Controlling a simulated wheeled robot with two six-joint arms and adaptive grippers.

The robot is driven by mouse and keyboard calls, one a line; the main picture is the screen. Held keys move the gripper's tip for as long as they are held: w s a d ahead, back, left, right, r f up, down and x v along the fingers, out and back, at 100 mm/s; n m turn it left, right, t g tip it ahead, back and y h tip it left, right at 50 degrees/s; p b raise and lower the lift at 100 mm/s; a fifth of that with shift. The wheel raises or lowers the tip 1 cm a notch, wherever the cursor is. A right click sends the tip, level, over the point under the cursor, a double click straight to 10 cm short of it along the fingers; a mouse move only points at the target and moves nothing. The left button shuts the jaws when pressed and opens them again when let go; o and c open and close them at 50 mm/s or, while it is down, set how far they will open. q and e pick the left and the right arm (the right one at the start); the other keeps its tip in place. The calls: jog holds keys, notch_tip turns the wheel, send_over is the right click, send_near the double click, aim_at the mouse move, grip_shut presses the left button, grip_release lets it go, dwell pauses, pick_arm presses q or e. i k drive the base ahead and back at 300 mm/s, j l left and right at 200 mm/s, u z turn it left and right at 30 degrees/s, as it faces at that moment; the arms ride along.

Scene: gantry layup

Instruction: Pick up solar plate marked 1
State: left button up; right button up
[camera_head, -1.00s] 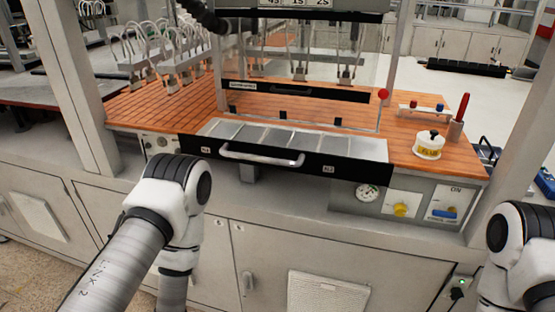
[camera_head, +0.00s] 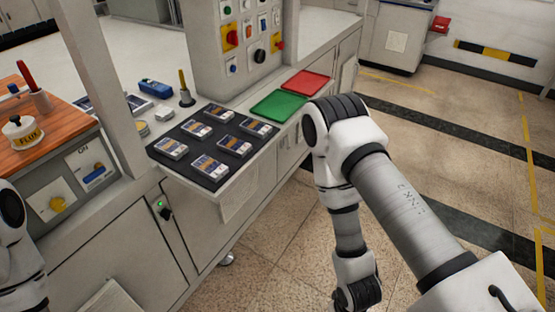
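Several small flat dark blue-grey pieces with pale and orange printing lie in two rows on a black mat (camera_head: 214,184) at the bench corner. The near-left piece (camera_head: 171,148) and the near-front piece (camera_head: 210,167) are the closest. Their printing is too small to read, so I cannot tell which, if any, is a solar plate marked 1. My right arm hangs beside the bench, right of the mat, and its lower end is cut off by the bottom edge. My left arm shows only at the left edge. Neither gripper's fingers show.
A green tray (camera_head: 278,105) and a red tray (camera_head: 306,83) lie beyond the mat. A control panel (camera_head: 257,38) stands behind. A white FLUX pot (camera_head: 20,133) sits on the orange worktop at left. Open floor lies to the right.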

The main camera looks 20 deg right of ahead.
aim_at(209, 168)
jog(key=z, duration=0.2)
jog(key=i+l+u, duration=0.1)
jog(key=u, duration=0.3)
jog(key=l+u, duration=0.35)
jog(key=i+l+u, duration=0.1)
jog(key=u, duration=0.3)
jog(key=l+u, duration=0.4)
